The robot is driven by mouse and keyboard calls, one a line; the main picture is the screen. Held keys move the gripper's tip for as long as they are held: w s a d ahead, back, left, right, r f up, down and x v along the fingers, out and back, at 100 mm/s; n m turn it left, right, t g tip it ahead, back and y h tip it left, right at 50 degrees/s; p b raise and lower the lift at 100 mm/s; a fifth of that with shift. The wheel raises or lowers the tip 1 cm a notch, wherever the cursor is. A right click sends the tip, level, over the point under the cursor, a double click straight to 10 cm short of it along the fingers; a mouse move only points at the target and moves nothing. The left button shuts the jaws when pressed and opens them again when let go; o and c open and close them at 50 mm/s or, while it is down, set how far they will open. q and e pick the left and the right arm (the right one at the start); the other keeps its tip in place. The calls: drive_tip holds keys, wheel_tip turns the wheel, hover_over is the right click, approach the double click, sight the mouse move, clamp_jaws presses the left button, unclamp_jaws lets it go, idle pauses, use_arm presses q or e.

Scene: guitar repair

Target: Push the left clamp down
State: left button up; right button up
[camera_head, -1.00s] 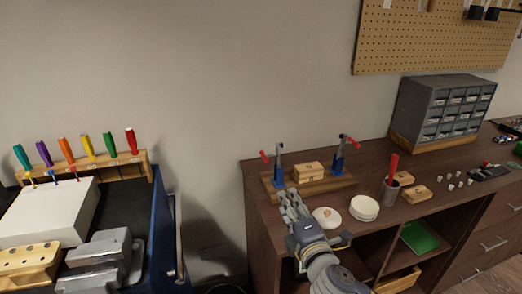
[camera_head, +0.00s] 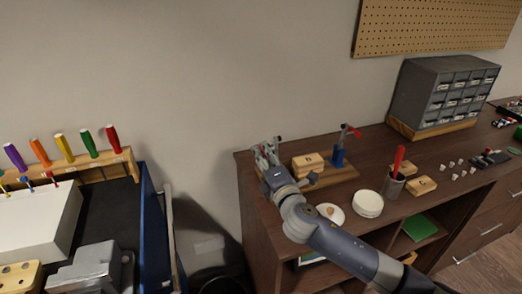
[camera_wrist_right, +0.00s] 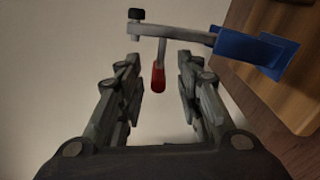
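The left clamp has a blue base (camera_wrist_right: 255,52), a grey metal arm and a red handle (camera_wrist_right: 158,76), all seen in the right wrist view. In the head view my right gripper hides most of this clamp. My right gripper (camera_head: 265,156) is at the left clamp, at the left end of the wooden board. In the right wrist view its two fingers (camera_wrist_right: 158,84) are open, with the red handle between their tips. I cannot tell whether either finger touches it. My left gripper is not in view.
The right clamp (camera_head: 338,157) and a small wooden box (camera_head: 307,164) stand on the board (camera_head: 343,175). White dishes (camera_head: 368,204), a cup with a red-handled tool (camera_head: 393,186) and wooden blocks (camera_head: 421,186) lie to the right. A tool cart (camera_head: 110,205) stands left of the desk (camera_head: 375,150).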

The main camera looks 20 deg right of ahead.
drive_tip(key=shift+w, duration=1.25)
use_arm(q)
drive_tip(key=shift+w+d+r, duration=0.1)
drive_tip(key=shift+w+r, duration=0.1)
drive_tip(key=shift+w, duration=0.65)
use_arm(e)
clamp_jaws()
